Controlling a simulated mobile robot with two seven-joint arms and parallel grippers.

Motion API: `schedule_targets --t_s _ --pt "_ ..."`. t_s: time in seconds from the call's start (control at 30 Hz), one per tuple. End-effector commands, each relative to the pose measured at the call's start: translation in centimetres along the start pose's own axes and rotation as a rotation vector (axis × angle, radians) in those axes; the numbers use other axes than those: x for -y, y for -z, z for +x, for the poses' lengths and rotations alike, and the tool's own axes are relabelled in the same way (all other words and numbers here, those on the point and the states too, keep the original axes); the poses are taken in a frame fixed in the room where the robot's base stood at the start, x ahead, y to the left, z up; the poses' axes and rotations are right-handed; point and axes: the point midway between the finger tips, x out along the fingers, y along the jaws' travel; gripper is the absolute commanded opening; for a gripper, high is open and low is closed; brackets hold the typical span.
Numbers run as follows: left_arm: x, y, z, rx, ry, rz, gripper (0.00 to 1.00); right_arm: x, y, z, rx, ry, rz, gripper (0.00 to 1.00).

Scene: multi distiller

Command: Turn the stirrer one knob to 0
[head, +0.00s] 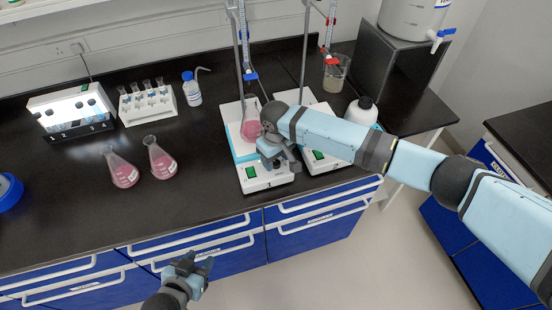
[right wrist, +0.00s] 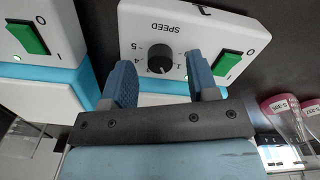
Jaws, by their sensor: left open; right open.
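The left stirrer (head: 252,183) is a white box with a light-blue band, standing near the bench's front edge. In the right wrist view its front panel (right wrist: 135,25) shows the word SPEED and a black round knob (right wrist: 160,60) with numbers around it. The knob's exact setting is hard to read. My right gripper (head: 278,166) is open at this panel; its fingers (right wrist: 162,72) show on either side of the knob, with gaps, and partly hide the dial. My left gripper (head: 198,263) is open and empty in front of the blue drawers.
A green switch (right wrist: 227,62) sits beside the knob. A second stirrer (head: 325,160) stands close on the right, partly hidden by my right arm. A flask of pink liquid (head: 251,128) is on the left stirrer. Two pink flasks (head: 122,170) (head: 160,160) stand further left on the bench.

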Motion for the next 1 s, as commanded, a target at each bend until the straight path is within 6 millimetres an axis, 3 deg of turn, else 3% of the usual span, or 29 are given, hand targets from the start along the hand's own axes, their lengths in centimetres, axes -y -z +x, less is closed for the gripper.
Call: schedule_targets --t_s 0.13,0.43,0.6,0.67,1.0 --pt "0.02 0.06 -0.03 0.0 0.001 0.0 0.43 0.01 -0.02 1.0 0.001 0.0 0.0 0.54" --pt "0.09 -0.03 -0.01 0.001 0.002 0.0 0.43 0.03 0.0 1.19 -0.001 0.0 0.0 0.54" --pt "0.11 -0.04 -0.01 0.001 0.002 0.0 0.43 0.02 0.0 1.17 -0.001 0.0 0.0 0.15" --pt "0.11 -0.04 -0.01 0.001 0.002 0.0 0.43 0.02 0.01 1.16 -0.001 0.0 0.0 0.05" --pt "0.11 0.18 -0.17 0.001 0.003 0.0 0.43 0.03 0.02 1.05 -0.001 0.001 -0.042 0.04"
